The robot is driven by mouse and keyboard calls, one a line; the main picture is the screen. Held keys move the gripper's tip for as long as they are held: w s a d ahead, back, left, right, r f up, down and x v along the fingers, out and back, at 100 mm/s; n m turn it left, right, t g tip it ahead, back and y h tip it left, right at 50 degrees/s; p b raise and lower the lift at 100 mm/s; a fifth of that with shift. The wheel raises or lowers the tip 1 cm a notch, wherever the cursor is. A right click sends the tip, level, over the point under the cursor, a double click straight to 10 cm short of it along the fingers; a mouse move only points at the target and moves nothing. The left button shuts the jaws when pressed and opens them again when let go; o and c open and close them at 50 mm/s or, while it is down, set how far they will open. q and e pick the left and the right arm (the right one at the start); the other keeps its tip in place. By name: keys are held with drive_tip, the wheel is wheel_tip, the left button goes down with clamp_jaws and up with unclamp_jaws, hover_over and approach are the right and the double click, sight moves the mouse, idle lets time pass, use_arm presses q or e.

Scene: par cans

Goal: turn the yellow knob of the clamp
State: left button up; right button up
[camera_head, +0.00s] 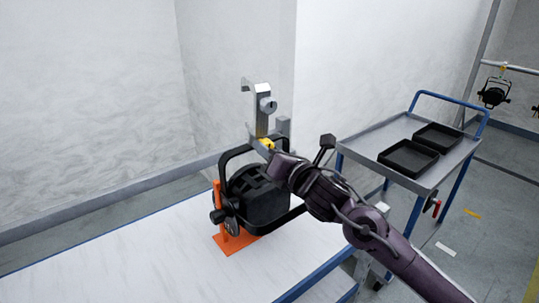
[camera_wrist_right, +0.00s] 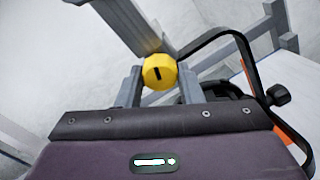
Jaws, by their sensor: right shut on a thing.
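The yellow knob (camera_head: 267,143) sits low on the grey hook clamp (camera_head: 262,114), above the black par can (camera_head: 258,195). In the right wrist view the knob (camera_wrist_right: 159,72) shows its round face with a dark slot, tilted a little from upright. My right gripper (camera_wrist_right: 159,88) is shut on the knob, with one finger on each side of it. In the head view my right gripper (camera_head: 272,154) reaches the knob from the right and hides part of it. The can's black yoke (camera_head: 226,160) stands up around the can. My left gripper is not in view.
The can rests on an orange stand (camera_head: 222,242) on the white table (camera_head: 150,255). A blue-framed cart (camera_head: 372,146) with two black trays (camera_head: 408,157) stands at right. Another par can (camera_head: 493,94) hangs from a rail at far right. The table's left part is clear.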

drive_tip(key=shift+m+b, duration=0.45)
drive_tip(key=shift+m, duration=1.05)
drive_tip(key=o, duration=1)
drive_tip(key=shift+d, duration=0.1)
drive_tip(key=b+v, duration=0.2)
drive_tip(key=v, duration=0.6)
drive_tip(key=shift+w+f, duration=0.1)
